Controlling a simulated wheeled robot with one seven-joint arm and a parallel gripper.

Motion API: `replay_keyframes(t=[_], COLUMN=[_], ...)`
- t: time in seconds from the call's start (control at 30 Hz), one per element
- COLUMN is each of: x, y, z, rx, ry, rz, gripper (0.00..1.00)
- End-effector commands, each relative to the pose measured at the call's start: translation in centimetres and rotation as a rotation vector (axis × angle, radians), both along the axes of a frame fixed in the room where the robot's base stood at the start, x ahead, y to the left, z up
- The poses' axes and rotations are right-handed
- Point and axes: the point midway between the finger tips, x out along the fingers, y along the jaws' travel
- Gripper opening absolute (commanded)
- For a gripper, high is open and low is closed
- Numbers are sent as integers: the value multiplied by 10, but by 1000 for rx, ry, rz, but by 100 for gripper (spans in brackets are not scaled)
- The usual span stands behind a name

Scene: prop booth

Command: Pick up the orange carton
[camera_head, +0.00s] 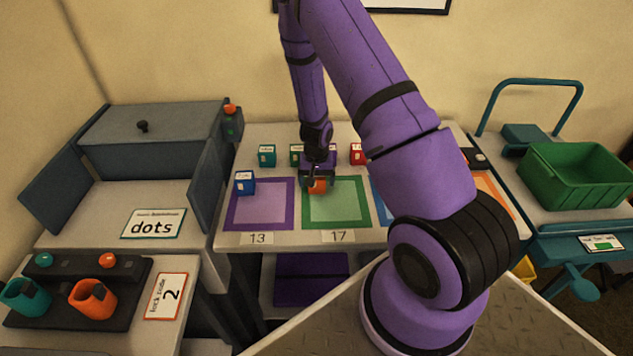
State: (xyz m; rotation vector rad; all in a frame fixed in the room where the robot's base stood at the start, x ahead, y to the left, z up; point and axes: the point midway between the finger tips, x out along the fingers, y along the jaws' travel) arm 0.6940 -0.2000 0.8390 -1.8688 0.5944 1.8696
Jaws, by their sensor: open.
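The orange carton (317,187) stands on the table at the far left part of the green-bordered mat (345,211), above the label 17. My gripper (318,177) is open and points down right over the carton. Its fingers hide the upper part of the carton. I cannot tell whether the fingers touch it.
A blue carton (244,182) stands to the left, by the purple-bordered mat (260,212). A teal carton (267,156), a green carton (296,155) and a red carton (357,153) stand behind. A green crate (578,178) sits on a trolley at right. My arm hides the table's right middle.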

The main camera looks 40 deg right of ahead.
Motion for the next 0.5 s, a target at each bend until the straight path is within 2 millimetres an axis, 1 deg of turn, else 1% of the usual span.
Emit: replay_keyframes(t=[0.03,0.1,0.37,0.47,0.5], x=[0,0,0,0,0], y=[-1,0,0,0,0], z=[-5,-10,-11,-11,-11], rx=[1,0,-1,-1,-1], ry=[1,0,-1,-1,-1], rz=[-2,-2,0,-1,0], gripper=[87,87,87,67,57])
